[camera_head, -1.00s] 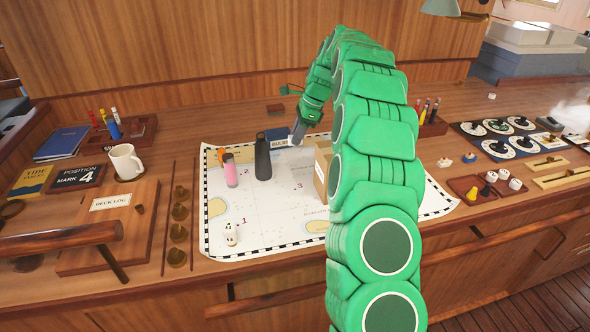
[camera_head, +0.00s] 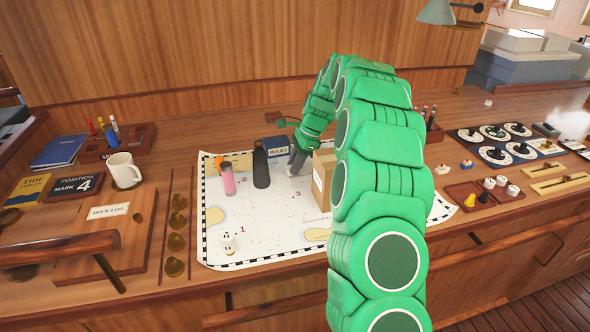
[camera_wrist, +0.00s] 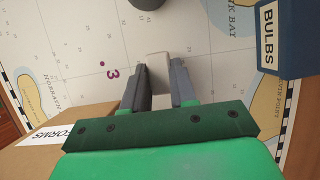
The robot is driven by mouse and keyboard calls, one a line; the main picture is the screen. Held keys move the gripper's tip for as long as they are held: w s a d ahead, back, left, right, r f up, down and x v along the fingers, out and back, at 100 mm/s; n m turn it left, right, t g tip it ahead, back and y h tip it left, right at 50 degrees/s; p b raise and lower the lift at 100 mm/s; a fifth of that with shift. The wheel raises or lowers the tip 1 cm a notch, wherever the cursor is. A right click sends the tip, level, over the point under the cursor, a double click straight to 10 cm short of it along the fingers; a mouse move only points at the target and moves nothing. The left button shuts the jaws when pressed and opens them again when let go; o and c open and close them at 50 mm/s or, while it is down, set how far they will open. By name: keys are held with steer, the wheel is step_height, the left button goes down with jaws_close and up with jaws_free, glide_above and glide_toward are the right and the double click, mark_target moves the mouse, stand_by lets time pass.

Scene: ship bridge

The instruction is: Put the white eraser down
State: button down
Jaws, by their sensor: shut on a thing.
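My gripper (camera_wrist: 158,78) is shut on the white eraser (camera_wrist: 158,61), a small pale block between the fingertips in the wrist view. In the head view my gripper (camera_head: 292,170) points down at the back of the sea chart (camera_head: 270,208), between the dark bottle (camera_head: 261,165) and the cardboard box (camera_head: 322,180). The eraser is close over the chart, near the printed number 3; I cannot tell whether it touches. In the head view I cannot make the eraser out.
A blue BULBS box (camera_head: 276,147) stands behind my gripper; it also shows at the right in the wrist view (camera_wrist: 292,35). A pink bottle (camera_head: 228,180) and a small white figure (camera_head: 228,243) stand on the chart's left part. The chart's front middle is clear.

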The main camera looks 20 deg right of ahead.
steer(key=shift+f, duration=1)
steer(key=shift+f, duration=0.1)
steer(key=c, duration=0.9)
jaws_free()
steer(key=v, duration=1.2)
